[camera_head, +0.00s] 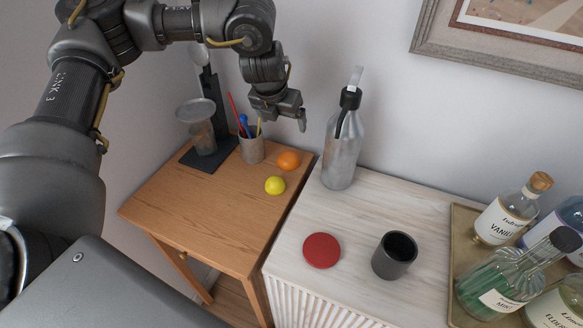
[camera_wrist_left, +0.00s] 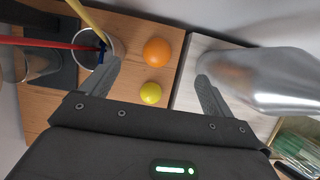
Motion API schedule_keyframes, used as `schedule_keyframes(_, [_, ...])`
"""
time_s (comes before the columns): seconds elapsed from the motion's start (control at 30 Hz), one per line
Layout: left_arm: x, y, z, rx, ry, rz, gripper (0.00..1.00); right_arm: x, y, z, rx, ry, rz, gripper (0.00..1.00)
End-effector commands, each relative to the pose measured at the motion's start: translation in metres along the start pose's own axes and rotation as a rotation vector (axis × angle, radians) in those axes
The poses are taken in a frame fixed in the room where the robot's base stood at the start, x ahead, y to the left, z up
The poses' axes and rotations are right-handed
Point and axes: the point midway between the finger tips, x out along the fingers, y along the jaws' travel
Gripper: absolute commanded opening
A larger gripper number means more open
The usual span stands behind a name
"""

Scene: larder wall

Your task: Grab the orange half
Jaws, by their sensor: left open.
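The orange half (camera_head: 288,160) looks like a round orange fruit on the wooden table, near its back right edge; whether it is cut cannot be seen. It also shows in the left wrist view (camera_wrist_left: 157,51), beyond and between the fingers. My left gripper (camera_head: 283,112) is open and empty, above the back of the table, over the area of the orange and the pencil cup. In the left wrist view the gripper (camera_wrist_left: 158,82) has its fingers spread wide. My right gripper is not in view.
A yellow lemon (camera_head: 275,185) lies just in front of the orange. A pencil cup (camera_head: 251,148) with pens stands left of it. A metal bottle (camera_head: 341,145) stands right, on the white cabinet (camera_head: 350,205). The table's front is clear.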

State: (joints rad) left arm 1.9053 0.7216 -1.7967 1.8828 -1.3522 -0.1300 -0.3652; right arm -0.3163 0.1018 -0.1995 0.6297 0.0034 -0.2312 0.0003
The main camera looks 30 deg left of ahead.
Motion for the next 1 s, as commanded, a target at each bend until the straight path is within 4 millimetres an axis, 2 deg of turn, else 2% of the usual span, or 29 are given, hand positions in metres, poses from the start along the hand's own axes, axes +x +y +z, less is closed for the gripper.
schedule_keyframes(0.03, [0.023,0.000,-0.010,0.000,0.000,0.000,0.88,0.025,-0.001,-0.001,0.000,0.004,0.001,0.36])
schedule_keyframes(0.2, [0.059,0.001,-0.025,-0.002,0.000,0.000,0.88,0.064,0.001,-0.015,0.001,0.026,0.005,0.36])
schedule_keyframes(0.3, [0.070,0.000,-0.029,-0.001,-0.001,0.000,0.88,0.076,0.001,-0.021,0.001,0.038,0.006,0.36])
schedule_keyframes(0.43, [0.077,0.000,-0.032,0.000,-0.001,-0.001,0.88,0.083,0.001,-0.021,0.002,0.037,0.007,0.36])
schedule_keyframes(0.67, [0.078,0.001,-0.032,-0.002,0.001,0.001,0.88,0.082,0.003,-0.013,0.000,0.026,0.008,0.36])
schedule_keyframes(0.87, [0.097,0.001,-0.033,-0.001,0.001,0.001,0.88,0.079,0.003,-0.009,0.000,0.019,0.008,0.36])
schedule_keyframes(1.0, [0.101,0.001,-0.033,-0.001,0.001,0.001,0.88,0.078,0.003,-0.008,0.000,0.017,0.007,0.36])
